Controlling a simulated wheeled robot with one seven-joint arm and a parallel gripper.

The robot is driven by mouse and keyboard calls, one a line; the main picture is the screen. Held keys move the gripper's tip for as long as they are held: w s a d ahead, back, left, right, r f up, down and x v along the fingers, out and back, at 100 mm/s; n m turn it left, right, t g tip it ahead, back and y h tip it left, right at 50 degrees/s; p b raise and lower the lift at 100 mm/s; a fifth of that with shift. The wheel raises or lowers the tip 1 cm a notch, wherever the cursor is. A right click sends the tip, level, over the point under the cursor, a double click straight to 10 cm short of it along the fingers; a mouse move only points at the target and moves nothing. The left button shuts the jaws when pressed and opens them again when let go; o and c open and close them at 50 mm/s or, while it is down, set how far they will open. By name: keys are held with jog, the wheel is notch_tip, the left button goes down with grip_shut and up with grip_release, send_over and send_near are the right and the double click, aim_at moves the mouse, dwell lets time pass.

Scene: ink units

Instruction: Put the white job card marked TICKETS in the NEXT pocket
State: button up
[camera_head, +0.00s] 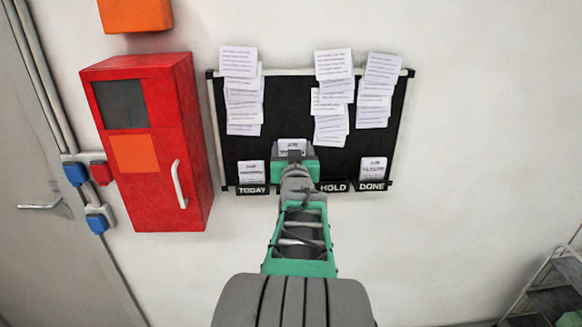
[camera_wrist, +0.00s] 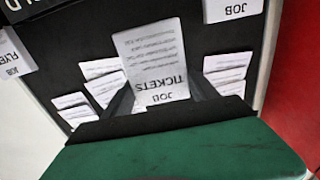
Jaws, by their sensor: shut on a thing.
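The white job card marked TICKETS (camera_wrist: 150,58) is in my gripper (camera_wrist: 166,104), with its print upside down in the wrist view. In the head view the card's top (camera_head: 292,145) shows above my gripper (camera_head: 294,157), in front of the black board (camera_head: 285,100). My gripper is shut on the card's JOB end. The NEXT pocket is not readable; my arm covers the place between the TODAY pocket (camera_head: 252,190) and the HOLD pocket (camera_head: 333,187). Whether the card touches the board cannot be told.
The DONE pocket (camera_head: 372,186) holds a white card (camera_head: 372,168), and another card (camera_head: 251,171) stands in TODAY. Several printed sheets (camera_head: 334,92) hang in columns on the board's upper part. A red cabinet (camera_head: 150,190) stands out close left of the board. The wall at right is bare.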

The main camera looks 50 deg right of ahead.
jog(key=d+f, duration=0.1)
jog(key=f, duration=0.1)
jog(key=w+d+f+b, duration=0.1)
jog(key=f, duration=0.2)
jog(key=w+d+f+b, duration=0.1)
jog(key=f, duration=0.2)
jog(key=shift+w+d, duration=0.1)
jog(key=shift+w, duration=0.05)
jog(key=shift+f, duration=0.15)
jog(key=shift+f+b, duration=0.1)
jog(key=shift+b, duration=0.3)
jog(key=o, duration=1.4)
jog(key=shift+c, duration=0.2)
